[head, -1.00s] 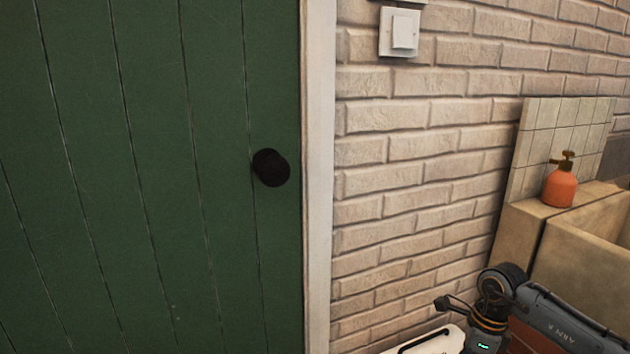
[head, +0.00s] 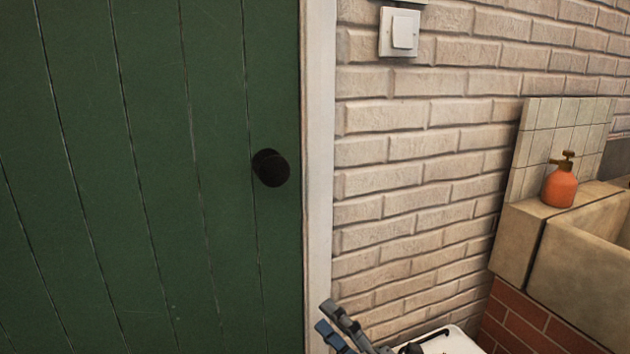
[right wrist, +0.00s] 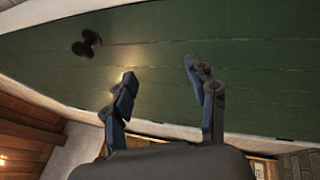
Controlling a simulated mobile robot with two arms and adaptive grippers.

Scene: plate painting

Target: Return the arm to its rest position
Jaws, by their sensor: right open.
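The green plank door (head: 150,180) fills the left of the head view and lies behind the fingers in the right wrist view. Its dark round knob (head: 271,168) is apart from the gripper and also shows in the right wrist view (right wrist: 86,43). My left gripper is in neither view.
A white door frame (head: 318,150) borders a pale brick wall (head: 420,180) with a light switch (head: 399,31). At the right a stone sink (head: 585,265) stands on red brick, with an orange spray bottle (head: 560,186) on its ledge.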

